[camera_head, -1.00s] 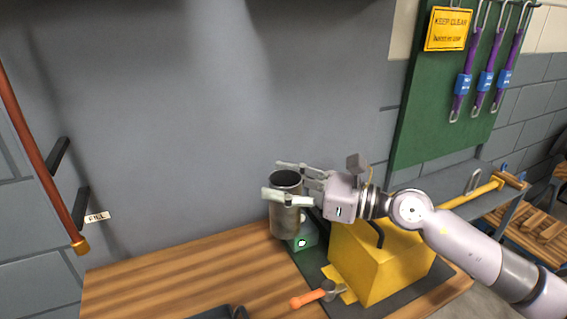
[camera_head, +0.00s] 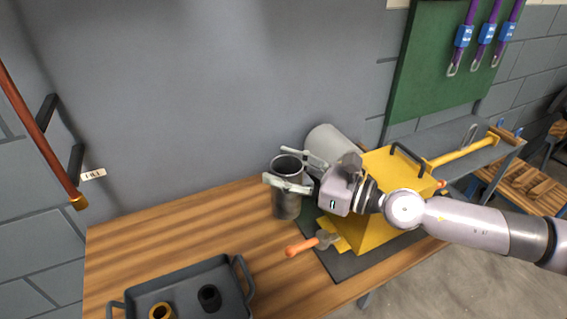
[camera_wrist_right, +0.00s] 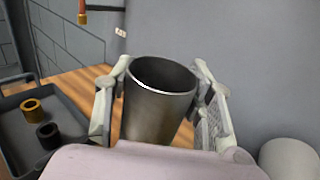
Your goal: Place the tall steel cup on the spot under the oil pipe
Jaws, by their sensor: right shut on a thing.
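The tall steel cup (camera_head: 286,204) is upright between the fingers of my right gripper (camera_head: 290,170), which is shut on it near its rim. In the right wrist view the cup (camera_wrist_right: 158,105) is open-topped and looks empty, with a finger on each side. I cannot tell whether its base is clear of the table. The copper oil pipe (camera_head: 40,135) comes down the wall at the left and ends in a brass tip (camera_head: 79,202), beside a FILL label (camera_head: 93,174). The pipe's end also shows in the right wrist view (camera_wrist_right: 83,12). No marked spot shows below it. My left gripper is out of view.
A dark tray (camera_head: 185,284) with a brass ring (camera_head: 161,312) and a black ring (camera_head: 209,298) stands at the front. A yellow casing (camera_head: 362,228), an orange-handled tool (camera_head: 302,247) and a grey cylinder (camera_head: 333,146) are near the gripper. The wooden table's (camera_head: 150,236) left part is clear.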

